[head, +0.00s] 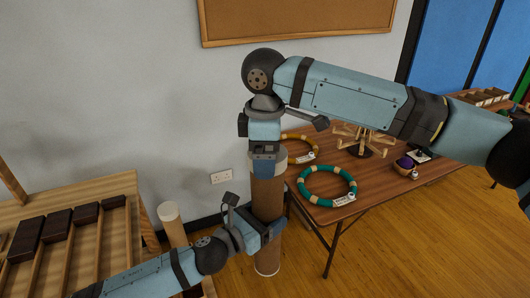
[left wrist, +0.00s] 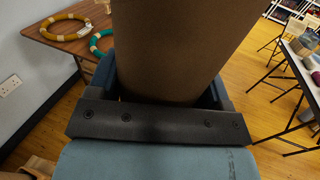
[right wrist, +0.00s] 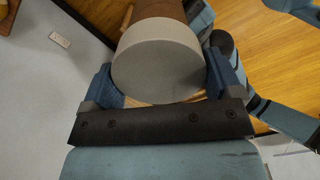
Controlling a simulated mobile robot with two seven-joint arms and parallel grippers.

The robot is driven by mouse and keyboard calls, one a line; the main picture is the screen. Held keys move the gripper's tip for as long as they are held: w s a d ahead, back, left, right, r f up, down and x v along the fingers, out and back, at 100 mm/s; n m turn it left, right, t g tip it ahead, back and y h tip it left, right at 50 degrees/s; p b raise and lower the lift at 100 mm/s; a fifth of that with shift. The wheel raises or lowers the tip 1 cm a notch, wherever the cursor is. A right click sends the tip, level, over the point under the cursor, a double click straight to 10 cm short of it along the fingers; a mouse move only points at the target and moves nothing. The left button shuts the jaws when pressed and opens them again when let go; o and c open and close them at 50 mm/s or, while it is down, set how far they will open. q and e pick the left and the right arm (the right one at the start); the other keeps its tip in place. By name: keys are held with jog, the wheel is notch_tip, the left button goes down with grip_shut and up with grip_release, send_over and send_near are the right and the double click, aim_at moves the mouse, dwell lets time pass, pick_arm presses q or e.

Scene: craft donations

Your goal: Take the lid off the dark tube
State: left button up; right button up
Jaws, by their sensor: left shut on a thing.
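The dark brown cardboard tube (head: 267,198) stands upright on the floor between the rack and the table. My left gripper (head: 268,230) is shut around its middle; the left wrist view shows the brown tube wall (left wrist: 185,45) filling the space between the fingers. The pale grey lid (right wrist: 157,62) sits on the tube's top. My right gripper (head: 267,166) points down over the lid from above, its fingers on either side of it. In the right wrist view its fingers (right wrist: 165,85) look spread around the lid, with a small gap at the right.
A paler tube (head: 173,232) with a cream top stands at the left, by a wooden rack (head: 120,235) holding dark blocks. The table (head: 385,180) at the right holds a green ring (head: 327,197), a yellow ring (head: 311,141) and a wooden stand (head: 362,138). The wall is close behind.

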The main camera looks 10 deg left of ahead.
jog(key=shift+r, duration=0.15)
dwell(0.4)
jog(key=shift+r, duration=0.95)
